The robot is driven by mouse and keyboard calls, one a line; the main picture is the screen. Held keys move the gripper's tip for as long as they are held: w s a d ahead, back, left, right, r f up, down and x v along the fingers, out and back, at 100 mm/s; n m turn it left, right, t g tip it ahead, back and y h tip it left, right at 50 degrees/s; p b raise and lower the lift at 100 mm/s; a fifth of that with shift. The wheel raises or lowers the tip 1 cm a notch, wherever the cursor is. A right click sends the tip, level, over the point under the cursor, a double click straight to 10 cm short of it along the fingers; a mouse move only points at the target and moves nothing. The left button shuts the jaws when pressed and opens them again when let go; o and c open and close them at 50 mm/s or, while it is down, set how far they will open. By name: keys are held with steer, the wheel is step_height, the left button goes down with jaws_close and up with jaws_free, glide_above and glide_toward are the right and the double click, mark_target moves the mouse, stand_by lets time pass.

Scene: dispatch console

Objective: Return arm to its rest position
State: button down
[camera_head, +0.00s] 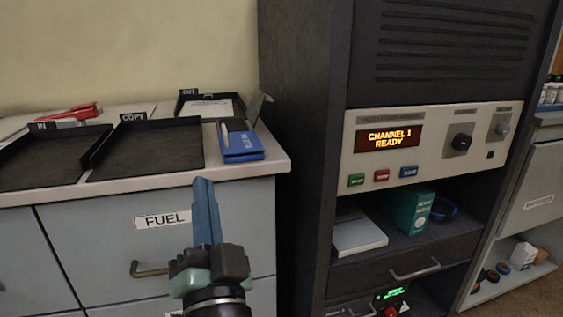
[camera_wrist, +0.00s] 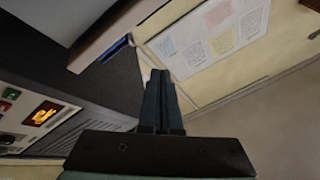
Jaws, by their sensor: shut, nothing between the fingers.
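My gripper (camera_head: 206,192) points upward in the head view, in front of the grey cabinet with the FUEL drawer (camera_head: 163,219). Its blue fingers are together and hold nothing. The wrist view shows the same closed gripper (camera_wrist: 160,75), with the dark console on the left and a wall with pinned sheets (camera_wrist: 205,38) beyond. The arm below the wrist is mostly out of the head view.
The dark console (camera_head: 300,150) stands to the right, its display (camera_head: 388,137) reading CHANNEL 1 READY. Green, red and blue buttons sit below it. A drawer handle (camera_head: 148,269) is close to my gripper in the picture.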

steer(key=s+d+r+n+t+h, duration=0.2)
steer(key=s+d+r, duration=0.2)
steer(key=r, duration=0.4)
steer(key=s+d+r+n+t+h, duration=0.1)
steer(key=s+d+r+t+h, duration=0.15)
steer(key=s+r, duration=0.4)
steer(key=s+d+r+n+t+h, duration=0.15)
steer(key=d+r, duration=0.25)
steer(key=r, duration=0.6)
step_height(320, 180, up, 37)
steer(key=p, duration=3.8)
steer(key=shift+a+g+p, duration=0.3)
steer(key=shift+g+p, duration=0.1)
